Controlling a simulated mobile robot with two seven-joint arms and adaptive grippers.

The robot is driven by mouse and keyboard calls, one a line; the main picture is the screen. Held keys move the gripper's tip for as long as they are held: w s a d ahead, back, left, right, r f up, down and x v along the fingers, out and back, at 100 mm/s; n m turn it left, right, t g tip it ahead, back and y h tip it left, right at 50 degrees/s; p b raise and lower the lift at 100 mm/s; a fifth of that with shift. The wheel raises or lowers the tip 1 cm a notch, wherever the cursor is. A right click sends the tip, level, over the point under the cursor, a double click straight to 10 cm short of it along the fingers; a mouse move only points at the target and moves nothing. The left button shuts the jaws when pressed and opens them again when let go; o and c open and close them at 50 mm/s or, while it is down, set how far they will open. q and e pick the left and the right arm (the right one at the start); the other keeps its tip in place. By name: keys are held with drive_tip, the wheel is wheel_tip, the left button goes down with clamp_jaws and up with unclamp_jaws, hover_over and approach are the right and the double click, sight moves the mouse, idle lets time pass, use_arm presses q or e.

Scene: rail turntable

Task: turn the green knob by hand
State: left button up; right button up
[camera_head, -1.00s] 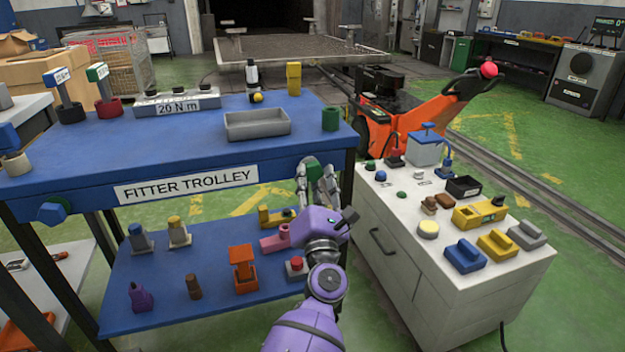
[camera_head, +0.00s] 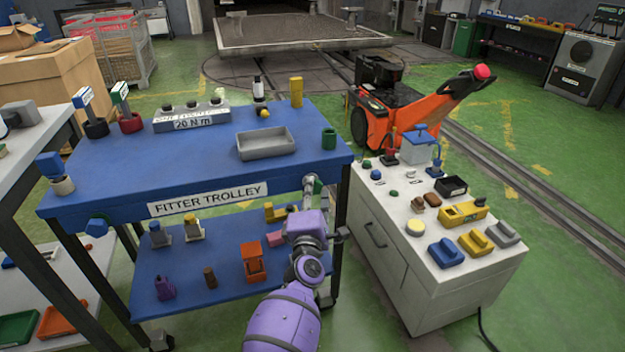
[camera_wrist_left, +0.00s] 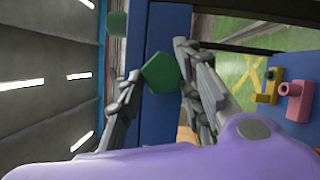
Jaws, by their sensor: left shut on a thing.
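The green knob (camera_wrist_left: 161,73) is a six-sided block on the blue front edge of the trolley, and in the left wrist view it sits between my two fingers. My left gripper (camera_wrist_left: 157,68) is shut on it, with one finger on each side. In the head view my left gripper (camera_head: 312,184) is at the right end of the trolley's front edge, below the green cup. The knob is mostly hidden there by the fingers and wrist. My right gripper is not in view.
The blue fitter trolley (camera_head: 100,187) carries a grey tray (camera_head: 266,144) and a green cup (camera_head: 328,139) on top. Its lower shelf holds several small parts under my wrist. A white cabinet (camera_head: 395,275) with several items stands close on the right. A blue knob (camera_head: 97,227) is at the trolley's left.

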use_arm(q)
drive_tip(key=m+g+p, duration=0.1)
drive_tip(key=m+p, duration=0.1)
drive_tip(key=p, duration=0.1)
drive_tip(key=r+m+g+p, duration=0.1)
drive_tip(key=m+p, duration=0.2)
drive_tip(key=p, duration=0.1)
drive_tip(key=m+g+p, duration=0.1)
drive_tip(key=m+p, duration=0.1)
drive_tip(key=p, duration=0.2)
drive_tip(key=shift+w+d+r+y, duration=0.15)
drive_tip(key=shift+d+r+y, duration=0.15)
drive_tip(key=shift+r, duration=0.05)
drive_tip(key=shift+f+m+g+y+p, duration=0.15)
drive_tip(key=shift+m+g+p, duration=0.05)
drive_tip(key=shift+m+p, duration=0.45)
drive_tip(key=shift+f+m+g+y+p, duration=0.1)
drive_tip(key=shift+m+g+y+p, duration=0.1)
drive_tip(key=shift+m+p, duration=0.4)
drive_tip(key=shift+f, duration=0.1)
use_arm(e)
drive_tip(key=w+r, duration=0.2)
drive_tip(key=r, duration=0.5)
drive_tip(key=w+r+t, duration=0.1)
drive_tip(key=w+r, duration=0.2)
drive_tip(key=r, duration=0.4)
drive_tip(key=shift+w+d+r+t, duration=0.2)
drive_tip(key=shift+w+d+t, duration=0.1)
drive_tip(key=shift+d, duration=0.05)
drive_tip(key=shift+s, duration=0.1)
